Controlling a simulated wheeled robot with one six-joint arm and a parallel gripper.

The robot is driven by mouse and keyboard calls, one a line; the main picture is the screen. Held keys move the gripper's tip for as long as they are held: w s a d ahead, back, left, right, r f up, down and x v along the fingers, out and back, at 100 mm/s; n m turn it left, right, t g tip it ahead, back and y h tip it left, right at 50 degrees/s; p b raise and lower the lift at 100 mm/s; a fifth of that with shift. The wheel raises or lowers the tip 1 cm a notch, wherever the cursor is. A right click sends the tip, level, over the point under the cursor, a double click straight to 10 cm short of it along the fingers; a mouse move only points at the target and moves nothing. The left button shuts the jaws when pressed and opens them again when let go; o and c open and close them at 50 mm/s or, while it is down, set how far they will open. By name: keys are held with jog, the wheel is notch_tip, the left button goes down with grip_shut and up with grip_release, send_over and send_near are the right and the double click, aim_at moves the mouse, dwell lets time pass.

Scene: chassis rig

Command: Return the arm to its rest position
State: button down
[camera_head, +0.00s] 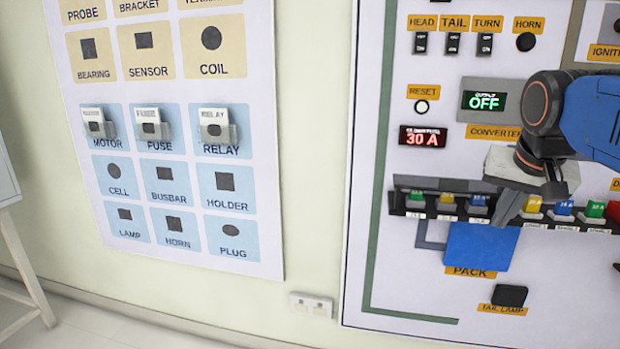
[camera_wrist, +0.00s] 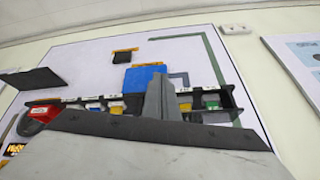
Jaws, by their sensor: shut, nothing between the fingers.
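My gripper (camera_head: 508,208) is in front of the right board (camera_head: 405,265), at the row of coloured fuses. It is shut and holds nothing. Its finger tips overlap the fuse row in the head view; I cannot tell whether they touch it. My blue and dark arm link reaches in from the right edge. In the wrist view the shut gripper (camera_wrist: 160,100) stands before the fuse row, with the blue pack (camera_wrist: 143,78) behind it. The blue pack (camera_head: 480,246) is below the fuse row in the head view.
The fuse row (camera_head: 450,205) sticks out from the board. Above it are switches (camera_head: 452,43), a red 30 A display (camera_head: 422,137) and a green OFF display (camera_head: 484,101). A labelled parts board (camera_head: 180,185) hangs at left with several holders. Bare wall (camera_head: 310,150) separates the boards.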

jog(key=s+a+f+n+y, duration=0.1)
jog(key=s+a+f+n, duration=0.2)
jog(key=s+f, duration=0.4)
jog(key=s+a+f+n, duration=0.2)
jog(key=s+a+f, duration=0.3)
jog(key=f, duration=0.9)
jog(key=shift+s+f+n+g+y, duration=0.2)
jog(key=shift+s+n+g+y, duration=0.2)
jog(key=shift+s, duration=0.5)
